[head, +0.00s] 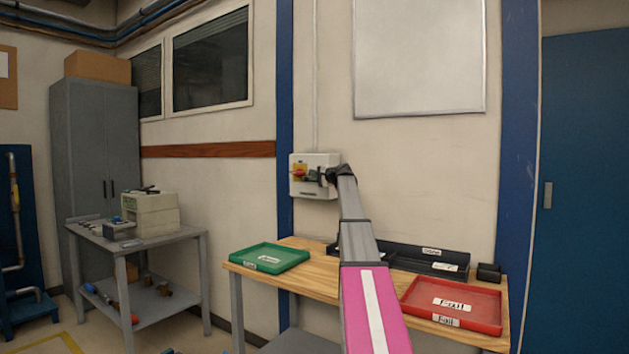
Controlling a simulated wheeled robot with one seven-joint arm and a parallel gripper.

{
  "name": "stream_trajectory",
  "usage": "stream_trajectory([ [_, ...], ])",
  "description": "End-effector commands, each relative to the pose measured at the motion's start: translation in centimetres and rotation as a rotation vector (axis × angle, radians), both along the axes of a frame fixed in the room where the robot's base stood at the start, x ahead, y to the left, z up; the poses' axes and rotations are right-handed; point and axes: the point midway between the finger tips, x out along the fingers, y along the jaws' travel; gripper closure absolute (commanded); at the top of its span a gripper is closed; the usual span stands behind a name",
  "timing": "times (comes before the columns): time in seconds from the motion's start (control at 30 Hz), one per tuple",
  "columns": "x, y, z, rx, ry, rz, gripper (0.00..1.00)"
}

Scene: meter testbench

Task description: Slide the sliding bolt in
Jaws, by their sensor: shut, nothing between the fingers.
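A white box (315,160) is fixed to the wall above the workbench. My arm reaches up from the bottom of the view to this box. My gripper (320,176), small and dark, is shut and empty in front of the box, just right of the red knob. I cannot tell whether it touches the box. I cannot make out the sliding bolt; my gripper and wrist cover part of the box's front.
The wooden workbench (322,283) below holds a green tray (270,257) at left, a black bin (400,254) at the back, a red tray (452,305) labelled "Fail" and a small black holder (488,272) at right. A grey side table (140,245) stands farther left.

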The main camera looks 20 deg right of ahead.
Motion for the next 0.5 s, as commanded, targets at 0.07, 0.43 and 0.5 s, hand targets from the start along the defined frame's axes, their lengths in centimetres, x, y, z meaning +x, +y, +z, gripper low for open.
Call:
stream_trajectory([
  [0.07, -1.9, -0.6, 0.1, 0.0, 0.0, -0.001, 1.0],
  [0.43, -8.2, -3.7, 1.2, -0.001, 0.001, -0.001, 1.0],
  [0.5, -8.8, -3.9, 1.3, 0.0, 0.001, 0.0, 1.0],
])
